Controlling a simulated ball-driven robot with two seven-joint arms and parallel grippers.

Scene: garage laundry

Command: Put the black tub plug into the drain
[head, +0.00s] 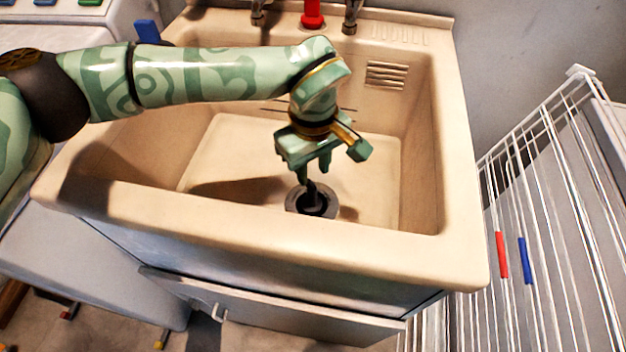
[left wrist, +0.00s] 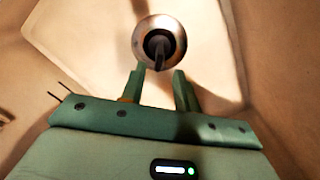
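The black tub plug (head: 312,197) is at the drain (head: 290,204) in the floor of the beige sink, with its handle pointing up. In the left wrist view the plug (left wrist: 158,46) sits inside the metal ring of the drain (left wrist: 141,33); I cannot tell how deep it is seated. My left gripper (head: 314,174) is just above the plug. Its fingers (left wrist: 156,84) are apart with nothing held between them, and the plug's handle is just past the fingertips. My right gripper is in neither view.
The deep beige sink (head: 250,210) has high walls around my left gripper. Its taps (head: 312,14), one red, stand at the back edge. A white wire drying rack (head: 530,200) with red and blue pegs stands on the right. The sink floor is otherwise clear.

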